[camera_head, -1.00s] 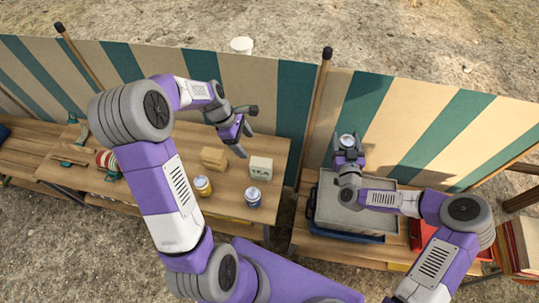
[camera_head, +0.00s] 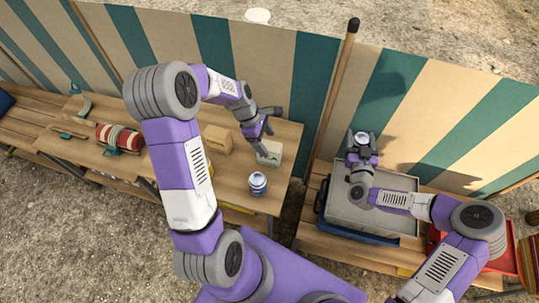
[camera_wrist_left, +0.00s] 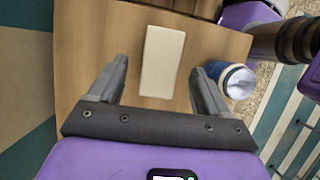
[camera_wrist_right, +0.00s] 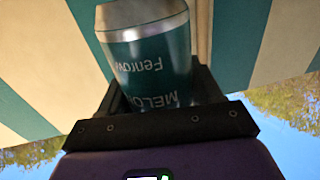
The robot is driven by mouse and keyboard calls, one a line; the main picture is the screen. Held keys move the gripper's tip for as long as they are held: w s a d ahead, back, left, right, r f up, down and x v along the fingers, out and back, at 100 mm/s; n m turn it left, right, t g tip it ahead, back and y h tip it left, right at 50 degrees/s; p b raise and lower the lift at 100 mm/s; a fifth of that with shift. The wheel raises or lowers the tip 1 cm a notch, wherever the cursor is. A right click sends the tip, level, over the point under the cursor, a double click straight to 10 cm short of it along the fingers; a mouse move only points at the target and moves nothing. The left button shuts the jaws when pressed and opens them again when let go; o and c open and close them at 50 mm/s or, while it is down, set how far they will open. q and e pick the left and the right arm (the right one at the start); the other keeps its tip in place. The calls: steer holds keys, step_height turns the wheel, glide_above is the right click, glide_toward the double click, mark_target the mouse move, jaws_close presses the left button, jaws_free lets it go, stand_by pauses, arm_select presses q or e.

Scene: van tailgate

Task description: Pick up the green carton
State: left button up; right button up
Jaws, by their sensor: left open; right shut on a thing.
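A pale carton (camera_head: 269,153) stands near the right end of the wooden table. My right gripper (camera_head: 361,153) is shut on a silver-topped can (camera_head: 362,138), above the back of the grey crate. In the right wrist view the can (camera_wrist_right: 152,60) has a teal label.
A blue and white can (camera_head: 258,182) stands just in front of the carton; it is close to a finger in the left wrist view (camera_wrist_left: 237,82). My left arm mostly hides a yellow can. The grey crate (camera_head: 346,212) looks empty. A striped windbreak (camera_head: 270,60) runs behind.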

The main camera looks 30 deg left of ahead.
mark_target(269, 146)
arm_select(q)
steer(key=b+x, duration=0.2)
steer(key=x, duration=0.4)
steer(key=shift+a, duration=0.1)
arm_select(e)
step_height(269, 146, down, 2)
steer(key=shift+f, duration=0.15)
arm_select(q)
steer(key=shift+r, duration=0.1)
steer(key=c, duration=1)
